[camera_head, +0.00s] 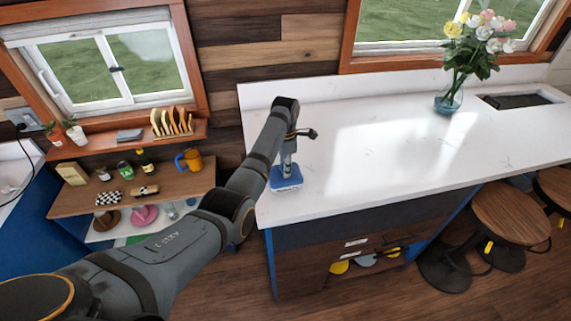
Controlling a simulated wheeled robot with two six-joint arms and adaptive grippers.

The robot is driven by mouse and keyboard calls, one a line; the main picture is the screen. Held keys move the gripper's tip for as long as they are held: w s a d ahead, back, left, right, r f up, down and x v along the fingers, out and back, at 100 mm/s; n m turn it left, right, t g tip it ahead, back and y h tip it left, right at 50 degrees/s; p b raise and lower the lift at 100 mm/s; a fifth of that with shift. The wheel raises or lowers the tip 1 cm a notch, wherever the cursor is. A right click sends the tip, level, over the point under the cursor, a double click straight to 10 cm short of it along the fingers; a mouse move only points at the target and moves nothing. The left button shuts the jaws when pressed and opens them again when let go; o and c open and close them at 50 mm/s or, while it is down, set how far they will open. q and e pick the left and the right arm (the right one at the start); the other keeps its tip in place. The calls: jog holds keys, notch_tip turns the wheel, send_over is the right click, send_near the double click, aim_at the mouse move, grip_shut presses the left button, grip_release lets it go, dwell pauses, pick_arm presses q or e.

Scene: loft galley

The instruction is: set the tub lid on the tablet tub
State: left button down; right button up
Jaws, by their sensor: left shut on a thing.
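My left gripper (289,165) points down over the left end of the white counter. It is shut on a small blue, squarish piece (286,184), which looks like the tub lid. A pale part shows in the middle of the blue piece, around the fingertips. The tablet tub cannot be made out apart from this piece, and I cannot tell whether it is underneath. Whether the blue piece touches the counter is also unclear. My right gripper is not in view.
The white counter (390,150) is clear from the blue piece to a glass vase of flowers (449,97). A sink (520,100) is at the far right. Wooden stools (510,212) stand in front. Shelves (110,192) at left hold a mug (190,160) and jars.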

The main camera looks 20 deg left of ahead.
pick_arm(q)
jog(key=shift+f, duration=0.1)
jog(key=c, duration=1)
grip_release()
notch_tip(320, 180, up, 8)
jog(key=shift+f, duration=0.25)
